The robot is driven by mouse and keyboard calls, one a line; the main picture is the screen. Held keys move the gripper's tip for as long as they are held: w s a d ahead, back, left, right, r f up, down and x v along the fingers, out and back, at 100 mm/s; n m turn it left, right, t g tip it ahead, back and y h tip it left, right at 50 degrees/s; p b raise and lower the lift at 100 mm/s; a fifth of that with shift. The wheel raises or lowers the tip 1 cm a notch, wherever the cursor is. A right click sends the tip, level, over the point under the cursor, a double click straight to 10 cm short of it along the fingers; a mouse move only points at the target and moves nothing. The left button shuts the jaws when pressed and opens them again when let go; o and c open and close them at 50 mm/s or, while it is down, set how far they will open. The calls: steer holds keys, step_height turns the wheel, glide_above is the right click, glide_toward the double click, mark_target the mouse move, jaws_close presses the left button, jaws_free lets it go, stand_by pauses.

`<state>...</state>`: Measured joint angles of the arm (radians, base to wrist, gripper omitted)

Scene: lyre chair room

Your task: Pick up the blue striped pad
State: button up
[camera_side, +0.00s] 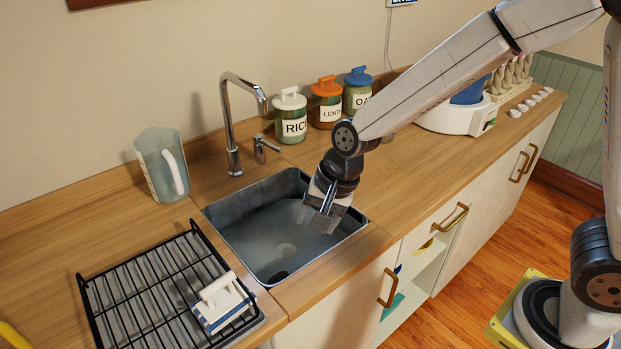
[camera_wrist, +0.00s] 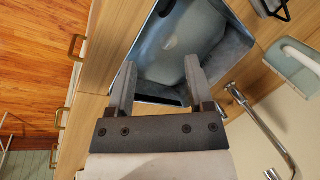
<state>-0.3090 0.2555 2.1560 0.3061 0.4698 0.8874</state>
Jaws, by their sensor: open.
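The blue striped pad (camera_side: 222,304) is a small white block with a blue stripe along its side and a white handle on top. It rests on the right front part of the black wire dish rack (camera_side: 150,262), left of the sink. My gripper (camera_side: 325,220) points down over the right part of the sink, well to the right of the pad. In the wrist view my gripper (camera_wrist: 159,78) is open and empty, with the sink between its fingers. I cannot make out the pad in the wrist view.
The metal sink (camera_side: 232,235) lies between my gripper and the rack, with a tall faucet (camera_side: 232,125) behind it. A clear jug (camera_side: 162,165) stands behind the rack. Labelled jars (camera_side: 291,118) stand at the back. A yellow object (camera_side: 13,335) shows at the lower left edge.

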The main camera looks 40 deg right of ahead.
mark_target(225, 278)
steer(key=shift+w+a+f+m+g+y, duration=0.3)
steer(key=shift+a+m, duration=0.85)
steer(key=shift+a, duration=1.5)
steer(key=shift+w+a+f+m+t+y, duration=0.1)
steer(key=shift+w+a+m+y, duration=0.35)
steer(key=shift+a+m, duration=1.4)
steer(key=shift+w+a+f+m+g+y, duration=0.25)
steer(key=shift+w+a+m, duration=0.2)
steer(key=shift+a, duration=2.95)
steer(key=shift+x, duration=2.55)
jaws_close()
